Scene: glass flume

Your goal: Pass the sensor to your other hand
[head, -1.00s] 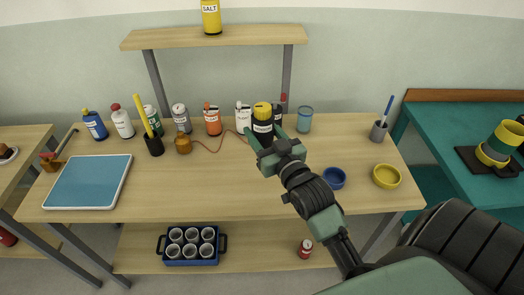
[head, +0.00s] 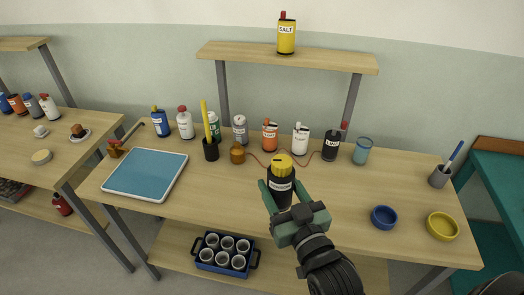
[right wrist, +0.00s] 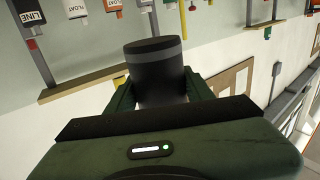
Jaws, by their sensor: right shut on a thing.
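The sensor appears to be the black cylinder with a yellow cap and a white label (head: 281,186). My right gripper (head: 282,201) is shut around its lower body and holds it upright, seemingly above the middle of the bench. In the right wrist view the black cylinder with a grey band (right wrist: 156,70) stands between the two green fingers (right wrist: 160,95). Its label is too small to read. My left gripper is in neither view.
Several bottles (head: 270,136) line the back of the bench (head: 230,200). A thin reddish cable runs from an amber jar (head: 237,154) behind the sensor. A blue tray (head: 146,173) lies left. A blue bowl (head: 384,217) and a yellow bowl (head: 442,226) sit right. Bench front-centre is clear.

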